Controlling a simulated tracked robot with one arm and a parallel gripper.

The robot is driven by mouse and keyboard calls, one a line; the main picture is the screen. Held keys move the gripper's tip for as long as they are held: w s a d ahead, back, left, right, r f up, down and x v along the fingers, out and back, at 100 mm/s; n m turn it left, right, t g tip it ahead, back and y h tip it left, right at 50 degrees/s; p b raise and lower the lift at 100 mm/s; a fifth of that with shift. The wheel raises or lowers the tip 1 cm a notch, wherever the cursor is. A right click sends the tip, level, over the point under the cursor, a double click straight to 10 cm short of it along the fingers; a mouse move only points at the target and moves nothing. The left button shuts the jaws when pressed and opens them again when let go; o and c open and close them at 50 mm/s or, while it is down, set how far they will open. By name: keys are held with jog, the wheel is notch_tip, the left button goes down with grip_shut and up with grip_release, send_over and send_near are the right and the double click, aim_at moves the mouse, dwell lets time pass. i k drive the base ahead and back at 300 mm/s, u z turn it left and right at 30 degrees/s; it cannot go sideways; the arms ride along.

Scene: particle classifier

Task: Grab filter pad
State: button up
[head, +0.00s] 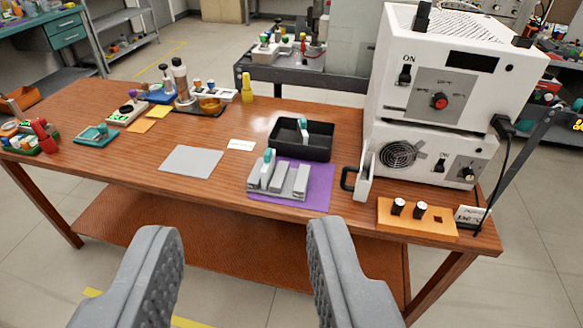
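My gripper (243,232) is open and empty, its two grey fingers wide apart in front of the wooden table (225,130), nearer to me than its front edge. I cannot tell for sure which thing is the filter pad. A flat grey square sheet (192,161) lies on the table left of centre. A grey slotted holder (280,180) with a teal-topped piece (268,156) stands on a purple mat (318,190). A black tray (318,153) behind it holds another teal-and-white piece (302,129). Nothing is between my fingers.
A white two-part machine (440,80) stands on the table's right end. In front of it are a white upright piece with a black handle (362,180) and an orange block with black knobs (415,216). Bottles (181,80) and small items crowd the back left.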

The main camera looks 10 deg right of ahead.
aim_at(268, 169)
jog(key=z, duration=0.1)
jog(key=i, duration=1)
jog(key=u, duration=0.1)
